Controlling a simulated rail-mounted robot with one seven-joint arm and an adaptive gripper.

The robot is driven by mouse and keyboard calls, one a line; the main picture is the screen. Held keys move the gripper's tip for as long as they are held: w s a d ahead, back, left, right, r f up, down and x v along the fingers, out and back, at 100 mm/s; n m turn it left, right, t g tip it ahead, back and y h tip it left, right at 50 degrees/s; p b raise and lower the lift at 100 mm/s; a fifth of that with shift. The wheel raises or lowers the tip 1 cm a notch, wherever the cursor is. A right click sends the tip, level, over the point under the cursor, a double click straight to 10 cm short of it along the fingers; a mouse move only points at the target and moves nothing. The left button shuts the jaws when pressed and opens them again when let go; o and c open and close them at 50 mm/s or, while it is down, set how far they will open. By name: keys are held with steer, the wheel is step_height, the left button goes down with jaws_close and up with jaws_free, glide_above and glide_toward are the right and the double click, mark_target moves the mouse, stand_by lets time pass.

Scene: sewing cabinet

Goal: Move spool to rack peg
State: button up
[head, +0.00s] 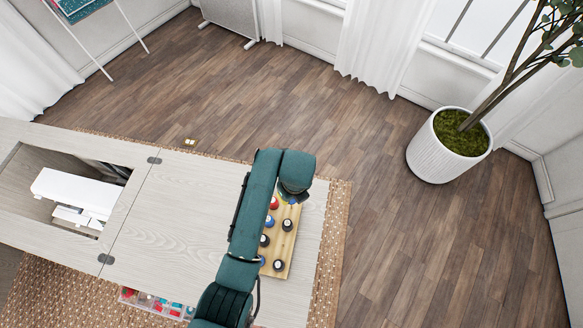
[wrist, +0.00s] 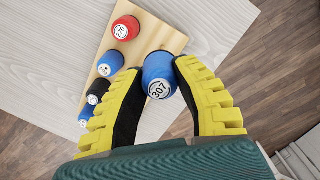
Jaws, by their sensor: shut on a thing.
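A blue spool labelled 307 (wrist: 159,70) sits between the yellow-padded fingers of my gripper (wrist: 160,80) in the wrist view. My gripper is shut on it, near the edge of the wooden rack (wrist: 146,40). Whether the spool touches the rack, I cannot tell. In the head view the rack (head: 275,250) lies on the table under the end of my arm, which hides part of it. The rack carries a red spool (wrist: 125,28), a blue spool (wrist: 110,64), a black spool (wrist: 98,90) and another blue spool (wrist: 87,116). No bare peg is clearly visible.
The pale wooden table (head: 170,220) has clear room left of the rack. A white sewing machine (head: 75,190) sits in its opening. An open drawer of coloured items (head: 155,303) shows at the front edge. A potted plant (head: 448,150) stands well away on the floor.

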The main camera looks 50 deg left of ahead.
steer(key=n, duration=0.2)
steer(key=w+n, duration=0.1)
steer(key=n, duration=0.1)
steer(key=shift+a+r+g, duration=0.1)
steer(key=shift+a+g, duration=0.2)
steer(key=shift+s+d+n+p, duration=0.2)
steer(key=shift+n+p, duration=0.35)
steer(key=shift+n, duration=0.55)
steer(key=s+d+n+p, duration=0.4)
steer(key=s+n+p, duration=0.1)
steer(key=p, duration=0.2)
steer(key=shift+s+d+r+g+h+p, duration=0.15)
steer(key=shift+r+g+h+p, duration=0.15)
steer(key=shift+r+h+p, duration=0.1)
steer(key=shift+n, duration=0.4)
steer(key=s+d+p, duration=0.2)
steer(key=s+p, duration=0.1)
steer(key=s+d+p, duration=0.2)
steer(key=shift+s+d+r, duration=0.1)
steer(key=shift+s+r, duration=0.05)
steer(key=shift+r, duration=0.1)
step_height(320, 180, down, 5)
steer(key=b, duration=0.5)
steer(key=shift+f+b, duration=0.5)
steer(key=shift+f, duration=0.25)
